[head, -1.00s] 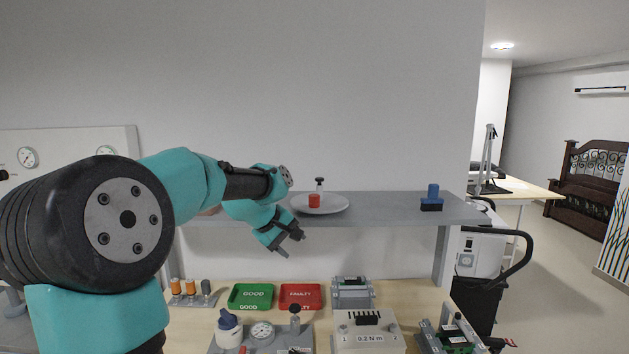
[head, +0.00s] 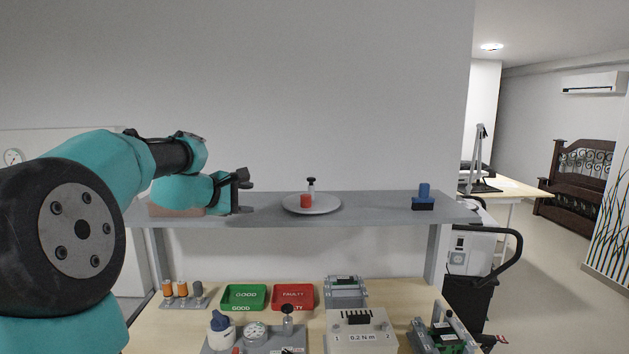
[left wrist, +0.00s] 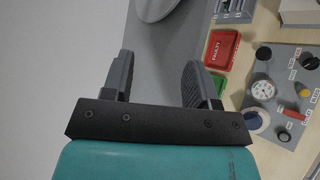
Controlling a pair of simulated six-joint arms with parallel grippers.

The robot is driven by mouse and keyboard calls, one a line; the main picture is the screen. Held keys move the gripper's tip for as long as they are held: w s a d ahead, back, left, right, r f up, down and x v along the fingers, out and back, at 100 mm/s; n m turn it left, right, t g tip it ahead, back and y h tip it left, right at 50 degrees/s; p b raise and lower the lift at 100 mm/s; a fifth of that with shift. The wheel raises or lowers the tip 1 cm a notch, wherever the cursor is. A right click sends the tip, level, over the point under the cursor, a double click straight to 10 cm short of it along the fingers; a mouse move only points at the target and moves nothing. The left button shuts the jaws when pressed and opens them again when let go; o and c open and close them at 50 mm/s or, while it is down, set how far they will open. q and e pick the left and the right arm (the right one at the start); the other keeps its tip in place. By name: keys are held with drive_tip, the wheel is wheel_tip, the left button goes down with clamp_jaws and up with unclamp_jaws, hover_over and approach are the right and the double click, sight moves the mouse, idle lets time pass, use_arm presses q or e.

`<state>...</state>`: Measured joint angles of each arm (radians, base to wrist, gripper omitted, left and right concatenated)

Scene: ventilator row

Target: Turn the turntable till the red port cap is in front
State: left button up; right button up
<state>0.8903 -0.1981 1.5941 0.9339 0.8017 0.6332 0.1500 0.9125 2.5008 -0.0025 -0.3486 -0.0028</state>
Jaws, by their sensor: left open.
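The turntable (head: 325,207) is a round pale grey disc on the grey shelf. The red port cap (head: 306,201) stands on it near its front edge. A small clear piece with a black knob (head: 311,184) stands behind the cap. My left gripper (head: 245,191) is left of the turntable above the shelf, open and empty, clear of the disc. In the left wrist view its two fingers (left wrist: 160,78) are spread apart, and part of the turntable (left wrist: 155,8) shows at the top. My right gripper is not in view.
The shelf (head: 375,208) also holds a blue item (head: 424,195) at right and a brownish block (head: 165,208) at left, partly behind my arm. Below, the bench carries a green GOOD tray (head: 244,296), a red FAULTY tray (head: 293,296) and several devices.

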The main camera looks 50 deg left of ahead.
use_arm(q)
drive_tip(key=w+n+t+h, duration=0.1)
drive_tip(key=w+n+h, duration=0.1)
drive_tip(key=w, duration=0.3)
drive_tip(key=w+a+n+t+h, duration=0.1)
drive_tip(key=w+n+h, duration=0.1)
drive_tip(key=w, duration=0.3)
drive_tip(key=w+r+n+t+h, duration=0.1)
drive_tip(key=w+n+h, duration=0.2)
drive_tip(key=w+n, duration=0.1)
drive_tip(key=shift+w+a+t, duration=0.25)
drive_tip(key=shift+w+t, duration=0.05)
drive_tip(key=shift+w, duration=0.5)
drive_tip(key=shift+w+d, duration=0.15)
drive_tip(key=shift+w, duration=0.2)
hover_over(316, 200)
drive_tip(key=shift+w, duration=0.15)
drive_tip(key=shift+c, duration=0.2)
clamp_jaws()
